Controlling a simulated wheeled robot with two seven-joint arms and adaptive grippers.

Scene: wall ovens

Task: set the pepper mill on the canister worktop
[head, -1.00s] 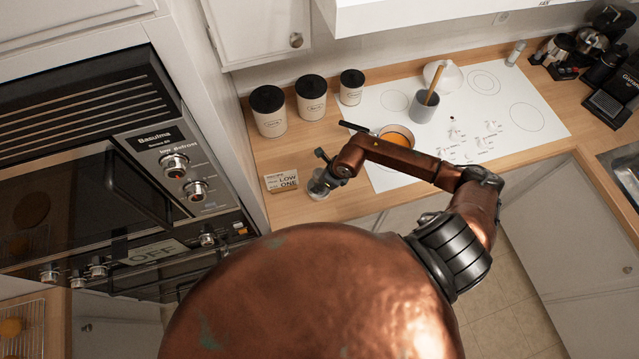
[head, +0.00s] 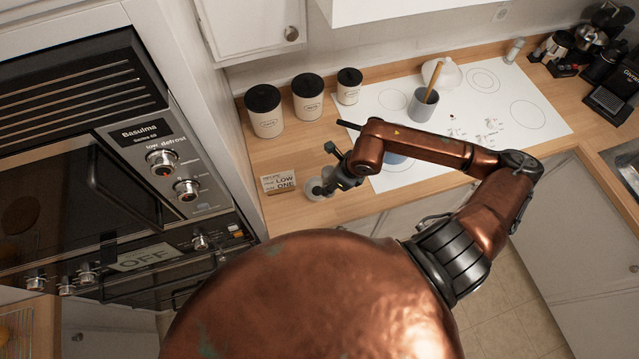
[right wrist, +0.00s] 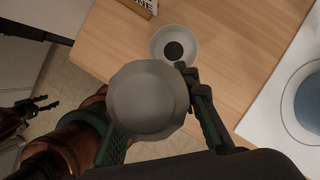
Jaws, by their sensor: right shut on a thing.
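My right gripper (head: 338,168) is over the worktop's front edge, near the small sign. In the right wrist view its fingers (right wrist: 155,118) are shut on a grey, round-topped thing (right wrist: 148,98), seen end-on, which I take for the pepper mill. Its lower part is hidden there, and the gripper mostly hides it in the head view. A pale round dish (right wrist: 160,40) with a dark centre lies on the worktop (right wrist: 235,50) just beyond it. Three white canisters with black lids (head: 266,120) stand at the back of this worktop. A black gripper, probably my left (right wrist: 42,104), shows at the wrist view's left edge.
A sign reading LOW ONE (head: 278,183) stands left of the gripper. Wall ovens (head: 110,150) border the left. Bare wood lies before the canisters.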

